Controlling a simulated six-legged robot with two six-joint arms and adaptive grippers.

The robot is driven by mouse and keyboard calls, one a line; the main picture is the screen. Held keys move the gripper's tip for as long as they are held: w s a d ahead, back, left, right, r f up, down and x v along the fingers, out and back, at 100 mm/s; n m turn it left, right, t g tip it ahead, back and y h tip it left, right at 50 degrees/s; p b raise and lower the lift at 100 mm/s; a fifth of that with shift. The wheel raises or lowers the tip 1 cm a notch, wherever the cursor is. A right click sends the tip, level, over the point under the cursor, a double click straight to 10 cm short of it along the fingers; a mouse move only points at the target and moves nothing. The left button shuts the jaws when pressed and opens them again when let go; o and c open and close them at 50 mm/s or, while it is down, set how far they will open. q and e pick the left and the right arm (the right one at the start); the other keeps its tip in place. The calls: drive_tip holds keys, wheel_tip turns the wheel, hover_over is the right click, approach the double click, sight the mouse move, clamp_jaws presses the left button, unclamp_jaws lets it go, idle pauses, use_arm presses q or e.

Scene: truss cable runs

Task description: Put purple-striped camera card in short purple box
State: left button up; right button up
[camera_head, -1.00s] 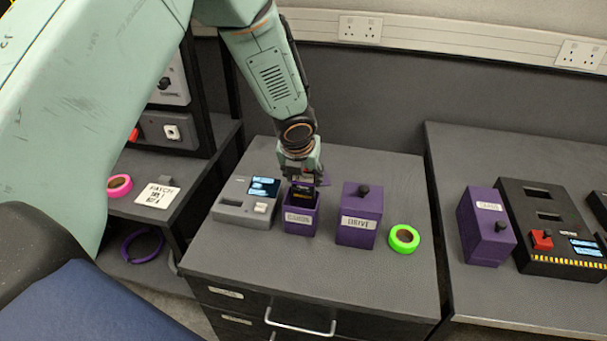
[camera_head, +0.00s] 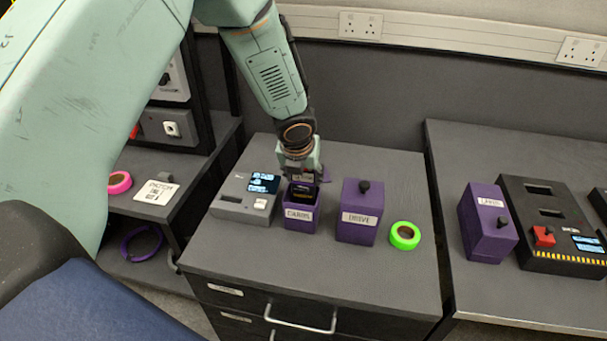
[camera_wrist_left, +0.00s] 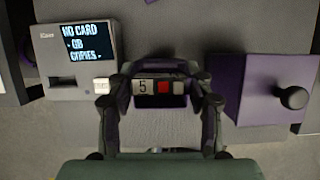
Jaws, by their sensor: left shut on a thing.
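The short purple box (camera_head: 300,217), open at the top and labelled CARDS, stands on the middle cabinet. My left gripper (camera_head: 302,180) points straight down at its mouth. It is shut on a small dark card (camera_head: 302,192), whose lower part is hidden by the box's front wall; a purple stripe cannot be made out. In the left wrist view my left gripper (camera_wrist_left: 165,98) has a finger on each side of a strip showing a 5, a red square and a grey square (camera_wrist_left: 160,88). Whether the card touches the box cannot be told. My right gripper is not in view.
A grey card reader (camera_head: 246,197) with a lit screen stands left of the box. A taller purple DRIVE box (camera_head: 360,218) with a black knob stands close on the right, beside a green tape roll (camera_head: 405,236). Another purple box (camera_head: 487,225) is on the right bench.

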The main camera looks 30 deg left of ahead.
use_arm(q)
drive_tip(key=shift+f+b, duration=0.35)
drive_tip(key=shift+f, duration=0.2)
drive_tip(key=shift+a+f, duration=0.1)
drive_tip(key=shift+f, duration=0.2)
drive_tip(key=o, duration=1.2)
drive_tip(key=shift+o, duration=0.2)
drive_tip(key=shift+c, duration=1.2)
drive_tip(key=shift+r, duration=0.1)
wheel_tip(320, 180, up, 8)
drive_tip(key=p, duration=0.8)
